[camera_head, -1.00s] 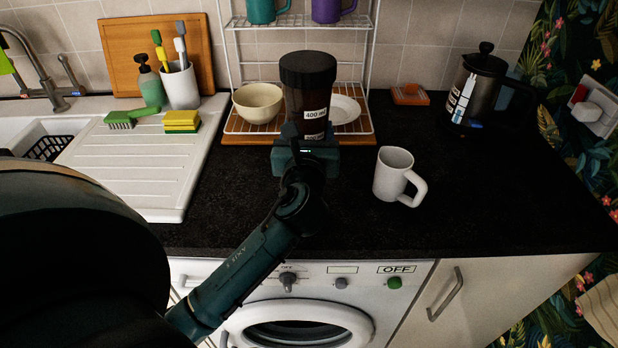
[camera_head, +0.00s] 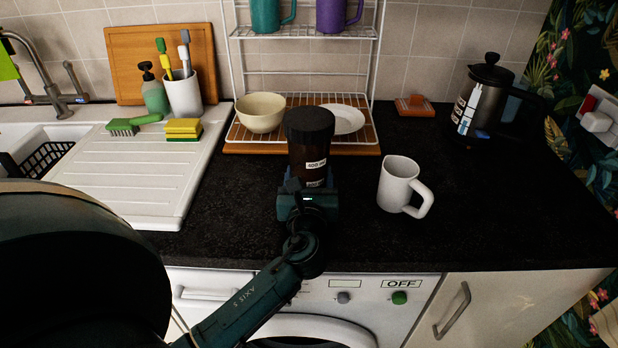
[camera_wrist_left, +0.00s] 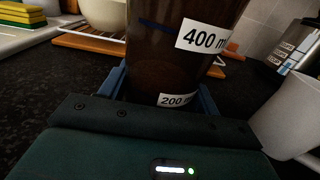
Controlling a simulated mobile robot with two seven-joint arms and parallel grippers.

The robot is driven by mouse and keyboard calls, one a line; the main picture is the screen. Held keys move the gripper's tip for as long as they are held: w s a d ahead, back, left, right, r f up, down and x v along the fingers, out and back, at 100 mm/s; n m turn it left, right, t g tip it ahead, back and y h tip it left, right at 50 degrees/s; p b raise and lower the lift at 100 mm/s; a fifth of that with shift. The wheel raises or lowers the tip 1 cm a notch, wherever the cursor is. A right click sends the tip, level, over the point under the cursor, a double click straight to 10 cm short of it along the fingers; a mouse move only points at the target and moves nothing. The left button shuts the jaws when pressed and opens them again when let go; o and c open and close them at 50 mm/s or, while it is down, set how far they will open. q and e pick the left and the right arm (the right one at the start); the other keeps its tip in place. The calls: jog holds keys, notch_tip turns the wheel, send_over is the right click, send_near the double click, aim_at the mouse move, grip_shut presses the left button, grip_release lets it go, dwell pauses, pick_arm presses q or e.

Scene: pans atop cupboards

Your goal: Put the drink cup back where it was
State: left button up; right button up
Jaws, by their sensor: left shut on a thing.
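The drink cup (camera_head: 309,143) is a dark brown, see-through cup with a black lid and white measure labels. It stands upright in front of the wire rack. My left gripper (camera_head: 308,190) is shut on its lower part from the near side. In the left wrist view the cup (camera_wrist_left: 180,55) fills the middle between the blue fingers (camera_wrist_left: 160,95), with "400 ml" and "200" labels showing. The cup's base is hidden by the gripper, so I cannot tell whether it touches the counter. My right gripper is not in view.
A white mug (camera_head: 397,184) stands to the right of the cup. Behind, the wire rack (camera_head: 240,132) holds a cream bowl (camera_head: 260,112) and a white plate (camera_head: 346,119). A French press (camera_head: 484,98) stands at the back right. The dark counter (camera_head: 480,210) is clear at right.

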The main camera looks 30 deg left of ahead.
pick_arm(q)
jog(key=shift+f, duration=0.1)
jog(key=o, duration=1.2)
jog(key=shift+c, duration=0.2)
